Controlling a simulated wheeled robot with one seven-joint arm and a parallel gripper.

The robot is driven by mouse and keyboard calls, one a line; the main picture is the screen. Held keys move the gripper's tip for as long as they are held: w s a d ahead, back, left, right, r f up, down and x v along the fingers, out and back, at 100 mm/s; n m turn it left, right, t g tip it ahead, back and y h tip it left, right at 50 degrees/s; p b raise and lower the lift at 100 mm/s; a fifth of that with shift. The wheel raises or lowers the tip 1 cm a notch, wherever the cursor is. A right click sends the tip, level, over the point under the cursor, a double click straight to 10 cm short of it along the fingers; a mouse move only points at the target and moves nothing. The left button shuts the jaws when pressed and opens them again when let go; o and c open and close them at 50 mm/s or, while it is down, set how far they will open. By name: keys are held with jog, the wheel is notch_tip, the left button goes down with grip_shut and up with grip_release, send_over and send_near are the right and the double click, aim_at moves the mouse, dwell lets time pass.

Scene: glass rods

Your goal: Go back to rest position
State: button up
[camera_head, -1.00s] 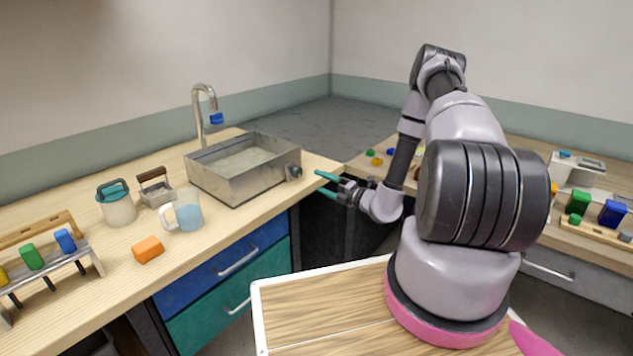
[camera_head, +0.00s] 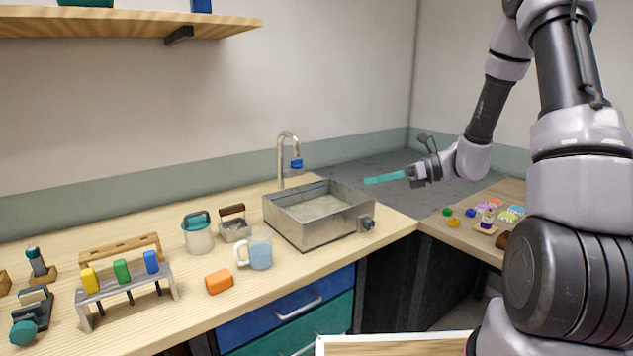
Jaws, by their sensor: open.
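My gripper (camera_head: 386,178) has teal fingers and points left, raised in the air to the right of the metal sink (camera_head: 290,226). Nothing shows between its fingers. From this side the fingers overlap into one band, so the gap between them is hard to see. My arm rises at the right of the view and reaches down and left to the gripper. The gripper touches nothing that I can see.
The wooden counter holds a glass mug (camera_head: 260,250), an orange block (camera_head: 219,281), a lidded jar (camera_head: 198,234) and a rack (camera_head: 128,286) with coloured-handled rods. A faucet (camera_head: 282,160) stands behind the sink. A shelf (camera_head: 130,22) hangs upper left. Small coloured items lie on the right counter (camera_head: 463,238).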

jog(key=s+d+r+n+t+h, duration=0.1)
jog(key=s+d+r+n+h, duration=0.2)
jog(key=s+r+n, duration=0.3)
jog(key=s+d+r+n+t+h, duration=0.2)
jog(key=s+d+r+n+h, duration=0.1)
jog(key=s+r+n+h, duration=0.2)
jog(key=s+d+r+n+t+h, duration=0.1)
jog(key=s+d+r+n+h, duration=0.2)
jog(key=s+r+n, duration=0.5)
jog(key=s+n+h, duration=0.1)
jog(key=s, duration=0.2)
jog(key=shift+r+t+h, duration=0.25)
jog(key=shift+t+h, duration=0.05)
